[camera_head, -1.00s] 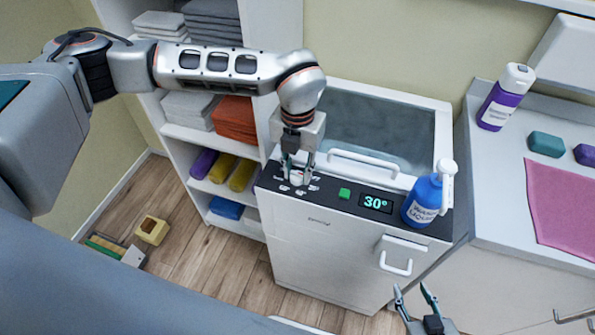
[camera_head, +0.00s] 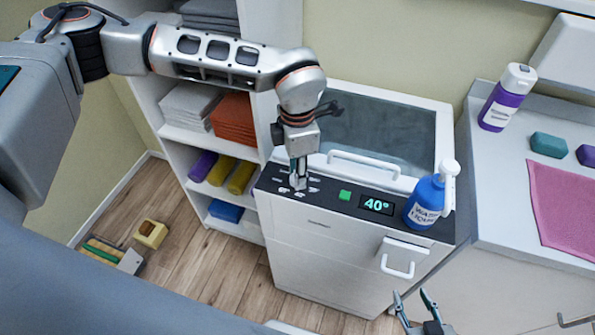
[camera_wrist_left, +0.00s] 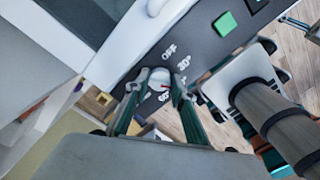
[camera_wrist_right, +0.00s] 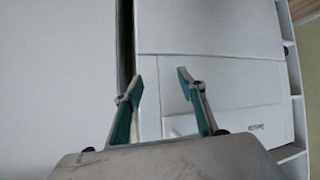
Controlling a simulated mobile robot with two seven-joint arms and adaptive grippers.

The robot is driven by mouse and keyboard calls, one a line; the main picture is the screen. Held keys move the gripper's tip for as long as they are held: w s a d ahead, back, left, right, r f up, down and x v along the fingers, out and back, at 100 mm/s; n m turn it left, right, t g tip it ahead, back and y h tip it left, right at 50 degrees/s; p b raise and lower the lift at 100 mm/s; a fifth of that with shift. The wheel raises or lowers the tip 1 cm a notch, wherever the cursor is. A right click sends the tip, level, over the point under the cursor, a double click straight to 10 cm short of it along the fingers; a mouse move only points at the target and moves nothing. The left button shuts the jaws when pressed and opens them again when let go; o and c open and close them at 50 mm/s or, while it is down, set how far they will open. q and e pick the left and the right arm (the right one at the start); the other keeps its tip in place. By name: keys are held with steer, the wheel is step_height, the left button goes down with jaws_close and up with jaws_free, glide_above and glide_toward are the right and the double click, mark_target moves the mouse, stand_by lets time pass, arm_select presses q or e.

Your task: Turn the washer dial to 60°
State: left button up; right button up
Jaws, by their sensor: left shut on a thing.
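The washer (camera_head: 320,245) is white with a dark top panel. Its display (camera_head: 377,204) reads 40°. My left gripper (camera_head: 298,184) points down at the dial at the panel's left end. In the head view the gripper mostly hides the dial. My right gripper (camera_head: 420,305) is at the bottom right, in front of the washer. In the right wrist view it is open and empty (camera_wrist_right: 170,88).
A green button (camera_head: 345,195) lies between dial and display. A blue pump bottle (camera_head: 425,200) stands at the panel's right end. A shelf with towels (camera_head: 232,118) is left of the washer, and a counter with a pink cloth (camera_head: 565,205) is right.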

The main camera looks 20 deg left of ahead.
arm_select(q)
steer(key=m, duration=0.5)
steer(key=shift+m, duration=0.3)
steer(key=m, duration=0.5)
steer(key=shift+m+p, duration=0.3)
steer(key=shift+m, duration=0.1)
steer(key=o, duration=1.1)
step_height(320, 180, up, 12)
